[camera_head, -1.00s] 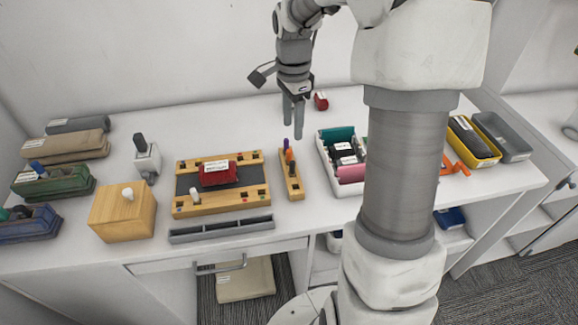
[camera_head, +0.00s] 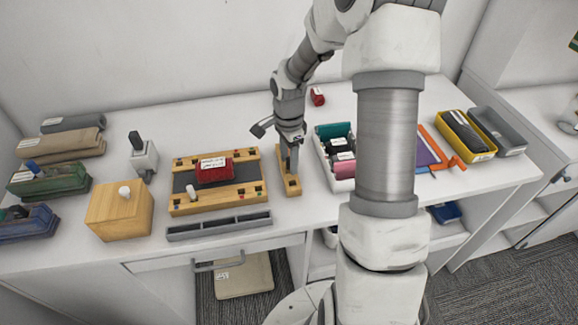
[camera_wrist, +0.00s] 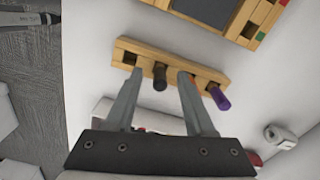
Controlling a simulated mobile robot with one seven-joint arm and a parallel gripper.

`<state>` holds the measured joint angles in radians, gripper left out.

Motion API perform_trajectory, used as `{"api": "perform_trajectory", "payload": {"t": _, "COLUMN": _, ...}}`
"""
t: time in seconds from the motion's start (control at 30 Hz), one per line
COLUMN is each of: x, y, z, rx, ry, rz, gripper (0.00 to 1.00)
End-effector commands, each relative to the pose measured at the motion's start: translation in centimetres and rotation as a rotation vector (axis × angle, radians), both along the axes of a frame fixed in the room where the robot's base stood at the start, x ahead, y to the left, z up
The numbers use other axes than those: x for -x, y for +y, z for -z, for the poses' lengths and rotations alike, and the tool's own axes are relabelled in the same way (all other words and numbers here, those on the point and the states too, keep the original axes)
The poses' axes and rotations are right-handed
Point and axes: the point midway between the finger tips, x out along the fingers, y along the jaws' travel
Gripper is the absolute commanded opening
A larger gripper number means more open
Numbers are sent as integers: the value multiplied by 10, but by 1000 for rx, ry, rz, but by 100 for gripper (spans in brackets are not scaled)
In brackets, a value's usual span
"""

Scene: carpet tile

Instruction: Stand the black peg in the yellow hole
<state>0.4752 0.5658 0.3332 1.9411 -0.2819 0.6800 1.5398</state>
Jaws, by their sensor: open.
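The black peg (camera_wrist: 160,76) stands in a narrow wooden rack (camera_head: 293,188), which also shows in the wrist view (camera_wrist: 144,50). A purple peg (camera_wrist: 219,97) stands near the rack's other end. My gripper (camera_head: 290,168) is over the rack, pointing down. In the wrist view my gripper (camera_wrist: 158,73) is open, with the black peg between its fingers in the picture; contact cannot be told. The wooden board (camera_head: 218,204) with several holes and coloured marks is left of the rack. I cannot make out which hole is yellow.
A red labelled block (camera_head: 214,170) and a white peg (camera_head: 190,184) are on the board. A grey slotted tray (camera_head: 220,226) lies in front of it. A wooden block (camera_head: 120,212) stands further left. A white bin (camera_head: 340,178) of items is close to the rack's right.

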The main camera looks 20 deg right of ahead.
Motion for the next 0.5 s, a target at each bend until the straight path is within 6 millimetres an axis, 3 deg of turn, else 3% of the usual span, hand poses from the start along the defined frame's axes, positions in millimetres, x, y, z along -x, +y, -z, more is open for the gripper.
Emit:
{"api": "perform_trajectory", "payload": {"t": 0.2, "x": 0, "y": 0, "z": 1, "rx": 0, "ry": 0, "rz": 0, "gripper": 54}}
{"api": "perform_trajectory", "payload": {"t": 0.5, "x": 0, "y": 0, "z": 1, "rx": 0, "ry": 0, "rz": 0, "gripper": 2}}
